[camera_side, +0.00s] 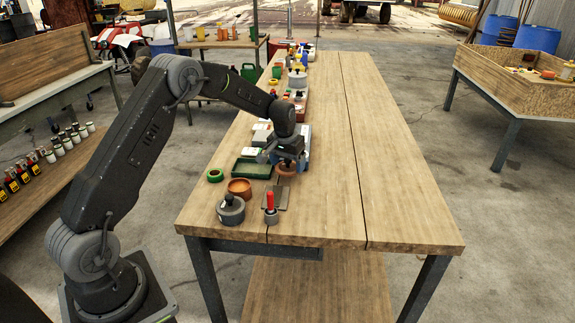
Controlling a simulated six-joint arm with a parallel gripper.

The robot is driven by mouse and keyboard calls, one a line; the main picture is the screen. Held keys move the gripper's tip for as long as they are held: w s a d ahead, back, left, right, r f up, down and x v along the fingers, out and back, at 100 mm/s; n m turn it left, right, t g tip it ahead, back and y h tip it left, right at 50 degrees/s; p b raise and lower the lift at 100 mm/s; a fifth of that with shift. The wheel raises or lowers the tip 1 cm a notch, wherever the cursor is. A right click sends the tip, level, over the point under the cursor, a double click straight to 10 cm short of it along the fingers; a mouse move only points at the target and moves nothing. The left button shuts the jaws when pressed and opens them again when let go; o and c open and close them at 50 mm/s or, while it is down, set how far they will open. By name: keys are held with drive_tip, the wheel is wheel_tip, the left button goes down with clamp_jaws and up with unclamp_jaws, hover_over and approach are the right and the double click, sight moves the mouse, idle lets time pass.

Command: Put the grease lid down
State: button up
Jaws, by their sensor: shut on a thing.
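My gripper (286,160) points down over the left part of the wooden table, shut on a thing. A round reddish-brown piece (286,171), which I take to be the grease lid, shows right under the fingers. Its top is partly hidden by them. I cannot tell whether it touches the table. An open orange-brown round dish (240,187) stands to its left and nearer the camera.
Several items crowd the table's far left edge. The table's right side (390,170) is clear.

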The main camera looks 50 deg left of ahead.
drive_tip(key=shift+f, duration=0.5)
drive_tip(key=shift+f, duration=0.15)
drive_tip(key=shift+f, duration=0.35)
drive_tip(key=shift+f, duration=0.15)
drive_tip(key=o, duration=0.8)
drive_tip(key=shift+a, duration=0.1)
